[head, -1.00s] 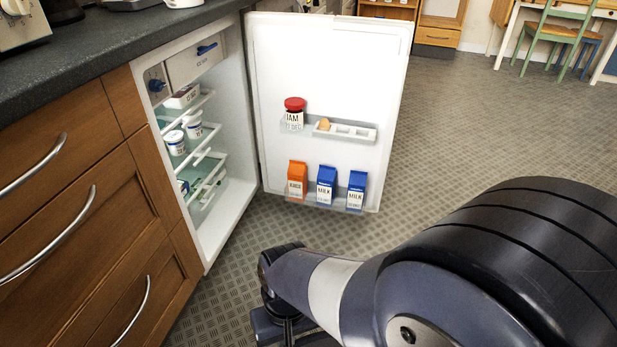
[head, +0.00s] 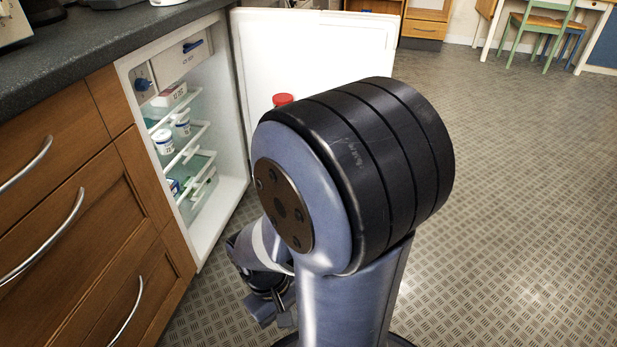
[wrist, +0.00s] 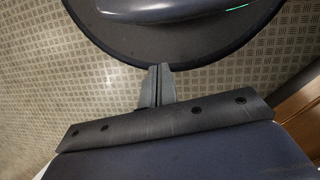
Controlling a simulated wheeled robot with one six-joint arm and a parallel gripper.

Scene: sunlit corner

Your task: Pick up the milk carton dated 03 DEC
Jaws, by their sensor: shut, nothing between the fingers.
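The milk cartons are hidden now in the head view, behind my raised arm, which covers the lower part of the open fridge door (head: 262,55). No date can be read. My gripper (head: 280,312) hangs low over the floor in front of the fridge, partly covered by my arm. In the wrist view my gripper (wrist: 159,70) has its two fingers together, with nothing between them. Only floor and my own round base show beyond the fingertips.
The fridge (head: 225,190) stands open, with tubs (head: 164,141) and packs on its shelves. Wooden drawers (head: 75,215) under a dark worktop (head: 95,55) line the left side. The patterned floor (head: 520,200) on the right is clear. A green chair (head: 540,30) stands far back.

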